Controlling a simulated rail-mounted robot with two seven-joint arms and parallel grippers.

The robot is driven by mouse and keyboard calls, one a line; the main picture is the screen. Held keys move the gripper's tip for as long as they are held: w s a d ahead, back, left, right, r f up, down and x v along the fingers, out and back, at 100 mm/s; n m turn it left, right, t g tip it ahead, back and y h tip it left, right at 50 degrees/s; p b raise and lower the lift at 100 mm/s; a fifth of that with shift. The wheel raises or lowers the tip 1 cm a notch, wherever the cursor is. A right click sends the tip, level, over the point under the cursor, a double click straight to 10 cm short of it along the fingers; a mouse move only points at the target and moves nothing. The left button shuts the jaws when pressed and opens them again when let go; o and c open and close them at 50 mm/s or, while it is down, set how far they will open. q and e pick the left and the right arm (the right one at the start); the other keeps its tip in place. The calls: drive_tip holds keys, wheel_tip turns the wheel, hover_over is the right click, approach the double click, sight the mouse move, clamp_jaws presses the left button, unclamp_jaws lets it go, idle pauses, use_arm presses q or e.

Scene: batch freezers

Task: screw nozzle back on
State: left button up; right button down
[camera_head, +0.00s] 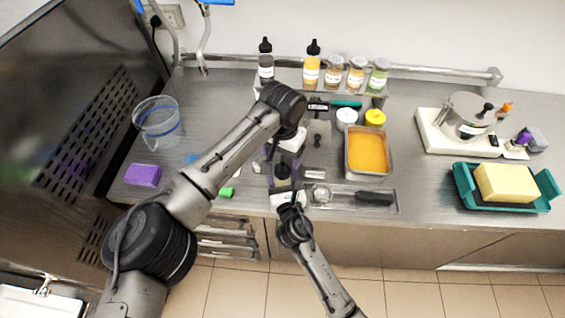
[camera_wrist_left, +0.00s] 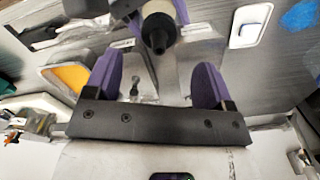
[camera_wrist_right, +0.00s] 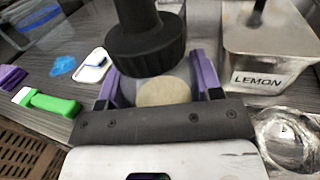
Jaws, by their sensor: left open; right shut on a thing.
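My right gripper (camera_wrist_right: 158,82) is shut on a cream bottle (camera_wrist_right: 165,93), low over the front of the counter. A black nozzle (camera_wrist_right: 146,45) with a ribbed collar stands above the bottle in the right wrist view. In the left wrist view the nozzle's dark tip (camera_wrist_left: 158,42) faces my camera, with the cream bottle behind it. I cannot tell whether the collar is threaded on or only resting. My left gripper (camera_wrist_left: 157,78) is open and empty, its fingers on either side below the nozzle in that view.
An orange-filled tub (camera_head: 368,152) and a tray (camera_head: 391,203) with a scoop stand just right of my grippers. A metal LEMON container (camera_wrist_right: 265,60) is close to my right gripper. A green-handled tool (camera_wrist_right: 47,102) lies to the left. Bottles and jars (camera_head: 312,70) stand behind.

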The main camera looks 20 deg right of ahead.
use_arm(q)
drive_tip(key=shift+r, duration=2.8)
use_arm(e)
drive_tip(key=shift+c, duration=1)
unclamp_jaws()
drive_tip(key=shift+s, duration=0.15)
use_arm(q)
drive_tip(key=shift+f, duration=0.1)
use_arm(e)
drive_tip(key=s+a, duration=0.2)
drive_tip(key=s, duration=1.1)
drive_tip(key=shift+s+a, duration=0.2)
